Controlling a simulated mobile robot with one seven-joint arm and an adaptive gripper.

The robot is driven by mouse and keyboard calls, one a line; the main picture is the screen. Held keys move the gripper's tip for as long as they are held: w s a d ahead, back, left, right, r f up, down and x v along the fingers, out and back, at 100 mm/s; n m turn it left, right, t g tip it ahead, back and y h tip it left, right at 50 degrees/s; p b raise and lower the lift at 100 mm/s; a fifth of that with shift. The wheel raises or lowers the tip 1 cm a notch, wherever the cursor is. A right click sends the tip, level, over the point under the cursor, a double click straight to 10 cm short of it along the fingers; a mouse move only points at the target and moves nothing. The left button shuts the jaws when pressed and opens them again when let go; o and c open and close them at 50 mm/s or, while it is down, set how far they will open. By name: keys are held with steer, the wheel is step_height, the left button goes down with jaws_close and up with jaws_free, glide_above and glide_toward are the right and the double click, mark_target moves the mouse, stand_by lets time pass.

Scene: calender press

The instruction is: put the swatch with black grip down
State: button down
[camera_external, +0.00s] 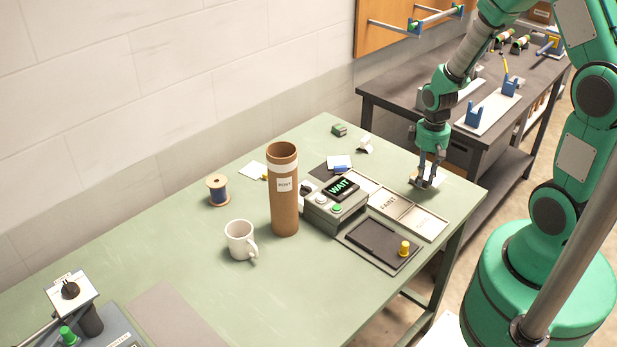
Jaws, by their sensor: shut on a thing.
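My gripper (426,182) points down at the table's right end, behind the labelled trays. Its fingers are close together on a small pale piece (437,180), probably the swatch. The fingers hide most of it, and I cannot make out a black grip. It is at or just above the green tabletop; I cannot tell if it touches.
A device reading WAIT (342,189) stands beside a tray marked FAINT (388,204). A dark plate with a yellow knob (404,248) lies in front. A cardboard tube (284,200), white mug (240,240) and blue spool (217,190) stand left. The green table (170,262) has free room at left.

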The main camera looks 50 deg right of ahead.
steer(key=shift+w, duration=0.1)
steer(key=w+a+p, duration=0.1)
steer(key=w, duration=0.4)
steer(key=w+a+r+n+p, duration=0.1)
steer(key=w+a, duration=0.1)
steer(key=w, duration=0.3)
steer(key=w+a+n+p, duration=0.1)
steer(key=w+p, duration=0.1)
steer(key=w, duration=0.4)
steer(key=shift+a+r, duration=0.35)
steer(key=shift+r, duration=0.05)
steer(key=w+a+p, duration=0.1)
steer(key=w+a, duration=0.2)
steer(key=w, duration=0.1)
steer(key=w+a+f+n+p, duration=0.1)
steer(key=w+a, duration=0.2)
steer(key=w, duration=0.1)
steer(key=w+a+n+p, duration=0.1)
steer(key=w+a+p, duration=0.1)
steer(key=w, duration=0.3)
steer(key=shift+a+f, duration=0.15)
steer(key=shift+a, duration=0.25)
steer(key=shift+w+a+f+n, duration=0.15)
steer(key=shift+w+a+n, duration=0.15)
steer(key=shift+w+a, duration=0.15)
steer(key=shift+w, duration=0.15)
